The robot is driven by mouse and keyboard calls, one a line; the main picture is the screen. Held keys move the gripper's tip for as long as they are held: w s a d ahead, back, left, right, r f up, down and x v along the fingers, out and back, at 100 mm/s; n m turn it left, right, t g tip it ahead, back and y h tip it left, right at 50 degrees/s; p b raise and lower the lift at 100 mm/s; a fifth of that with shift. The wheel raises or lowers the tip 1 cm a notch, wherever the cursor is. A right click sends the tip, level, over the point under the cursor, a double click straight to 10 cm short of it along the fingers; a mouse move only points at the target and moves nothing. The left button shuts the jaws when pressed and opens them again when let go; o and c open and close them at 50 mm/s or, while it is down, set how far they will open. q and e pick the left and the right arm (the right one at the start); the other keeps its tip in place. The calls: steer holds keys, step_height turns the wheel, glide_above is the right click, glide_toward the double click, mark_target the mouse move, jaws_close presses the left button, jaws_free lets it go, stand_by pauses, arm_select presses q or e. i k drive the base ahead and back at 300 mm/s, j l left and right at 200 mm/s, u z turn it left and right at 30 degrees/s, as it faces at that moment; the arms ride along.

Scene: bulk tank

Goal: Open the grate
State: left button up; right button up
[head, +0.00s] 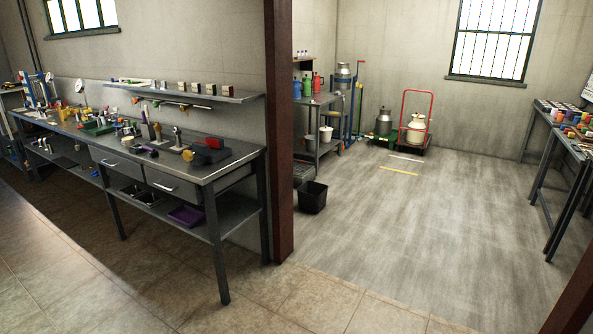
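I cannot make out a grate for certain in the head view. On the grey floor of the back room lie a thin white strip (405,157) and a thin yellow strip (398,171); I cannot tell whether either belongs to a grate. A barred window (494,38) is set high in the back wall. Neither of my grippers is in view.
A long metal workbench (215,168) with tools and drawers stands at left. A brown post (279,130) marks the room's opening. A black bin (313,197) stands just beyond it. A red hand truck (417,118) holds a can. The middle floor (430,220) is clear.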

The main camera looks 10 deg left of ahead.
mark_target(303, 166)
steer(key=i+z, duration=0.15)
steer(key=i, duration=8.9)
steer(key=i+l+u, duration=0.25)
steer(key=i, duration=0.3)
steer(key=i+l+u, duration=0.25)
steer(key=i, duration=0.35)
steer(key=i+l+u, duration=0.25)
steer(key=i, duration=0.3)
